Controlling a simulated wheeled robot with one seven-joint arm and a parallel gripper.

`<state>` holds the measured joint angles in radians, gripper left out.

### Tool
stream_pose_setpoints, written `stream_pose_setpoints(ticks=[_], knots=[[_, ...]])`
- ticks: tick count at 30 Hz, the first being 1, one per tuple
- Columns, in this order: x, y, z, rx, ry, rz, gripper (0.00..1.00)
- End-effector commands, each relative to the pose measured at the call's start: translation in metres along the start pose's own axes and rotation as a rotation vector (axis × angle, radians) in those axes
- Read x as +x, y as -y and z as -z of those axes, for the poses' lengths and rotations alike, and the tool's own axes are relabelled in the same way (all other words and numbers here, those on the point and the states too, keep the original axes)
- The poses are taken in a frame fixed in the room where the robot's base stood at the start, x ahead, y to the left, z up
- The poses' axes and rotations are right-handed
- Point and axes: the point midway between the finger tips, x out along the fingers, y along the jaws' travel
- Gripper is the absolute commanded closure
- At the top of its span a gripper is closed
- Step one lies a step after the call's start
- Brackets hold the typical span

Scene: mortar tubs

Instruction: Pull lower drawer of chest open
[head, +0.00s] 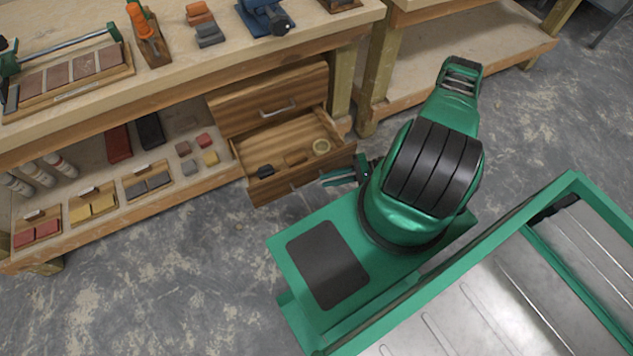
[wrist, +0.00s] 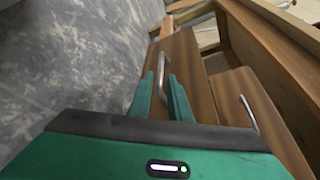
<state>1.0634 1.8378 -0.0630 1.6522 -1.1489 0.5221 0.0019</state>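The wooden chest (head: 240,112) sits under the workbench with two drawers. The lower drawer (head: 258,187) stands pulled out, and its inside shows in the head view. Its front (wrist: 184,62) and bar handle (wrist: 163,66) show in the wrist view. The upper drawer (head: 300,88) is shut; its handle (wrist: 249,114) shows at right in the wrist view. My gripper (head: 332,177) is just in front of the lower drawer. In the wrist view its green fingers (wrist: 161,95) are apart, with the handle in line with the gap between them. No firm hold on it shows.
Bench legs (head: 378,75) stand right of the chest. Bricks and trays (head: 93,203) fill the low shelf at left. The floor (head: 170,275) in front is clear.

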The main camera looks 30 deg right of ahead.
Motion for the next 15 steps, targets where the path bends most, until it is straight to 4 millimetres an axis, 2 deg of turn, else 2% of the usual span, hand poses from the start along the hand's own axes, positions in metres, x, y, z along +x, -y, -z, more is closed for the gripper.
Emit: stream_pose_setpoints(ticks=[1, 6, 15], knots=[[-0.009, 0.0, 0.001, 0.0, -0.004, 0.001, 0.83], [-0.027, 0.0, 0.0, 0.0, -0.001, 0.001, 0.83], [-0.032, -0.001, 0.0, 0.0, 0.001, 0.0, 0.83]])
